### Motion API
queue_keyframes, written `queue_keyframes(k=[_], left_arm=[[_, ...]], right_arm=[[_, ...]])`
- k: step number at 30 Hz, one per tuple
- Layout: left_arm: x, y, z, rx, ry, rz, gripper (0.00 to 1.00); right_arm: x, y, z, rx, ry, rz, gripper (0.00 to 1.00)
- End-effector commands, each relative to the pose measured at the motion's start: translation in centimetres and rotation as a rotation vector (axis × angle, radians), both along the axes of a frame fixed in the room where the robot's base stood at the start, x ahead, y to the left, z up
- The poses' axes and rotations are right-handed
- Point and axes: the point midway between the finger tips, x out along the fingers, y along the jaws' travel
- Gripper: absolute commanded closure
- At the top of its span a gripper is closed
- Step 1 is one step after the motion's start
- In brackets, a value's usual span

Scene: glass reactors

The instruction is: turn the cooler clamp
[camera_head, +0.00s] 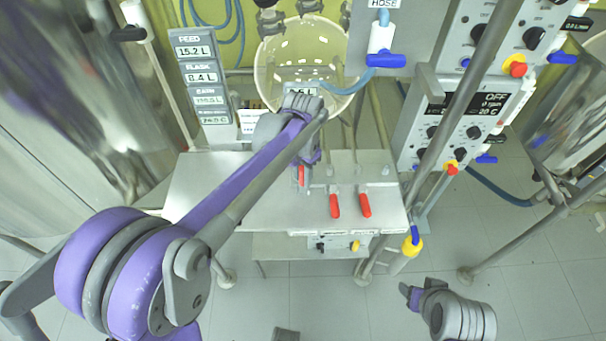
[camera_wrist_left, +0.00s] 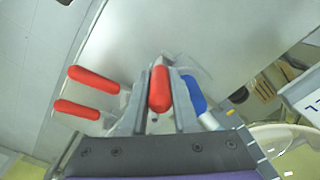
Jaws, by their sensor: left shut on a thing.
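My left gripper (camera_head: 305,165) reaches over a steel table from the left. In the left wrist view its two fingers (camera_wrist_left: 158,95) are shut on a red handle (camera_wrist_left: 159,90), which points toward the camera. A bit of this handle also shows under the gripper in the head view (camera_head: 301,176). I cannot read which handle is labelled as the cooler clamp. A blue handle (camera_wrist_left: 194,92) lies just right of the fingers. My right gripper (camera_head: 411,295) is low at the right, away from the table, and its jaw opening is unclear.
Two more red handles (camera_head: 335,206) (camera_head: 364,205) stand at the front of the steel table (camera_head: 250,212). Behind it hangs a large round glass vessel (camera_head: 320,50). Control boxes (camera_head: 470,115) and a slanted metal post stand at the right. A label tower (camera_head: 200,75) stands at the left.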

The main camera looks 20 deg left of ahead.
Motion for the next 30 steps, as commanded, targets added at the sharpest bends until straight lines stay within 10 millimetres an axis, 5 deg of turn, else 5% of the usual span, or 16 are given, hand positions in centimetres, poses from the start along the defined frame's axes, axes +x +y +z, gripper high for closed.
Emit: queue_keyframes(k=[11,30], left_arm=[[-1.2,-0.4,-0.1,0.045,-0.16,-0.004,1.0],[-4.5,-1.5,-2.2,0.205,-0.732,-0.006,1.0]], right_arm=[[0.0,0.0,-0.2,0.0,0.001,0.0,0.43],[-0.4,0.0,-2.8,0.0,0.01,0.0,0.43]])
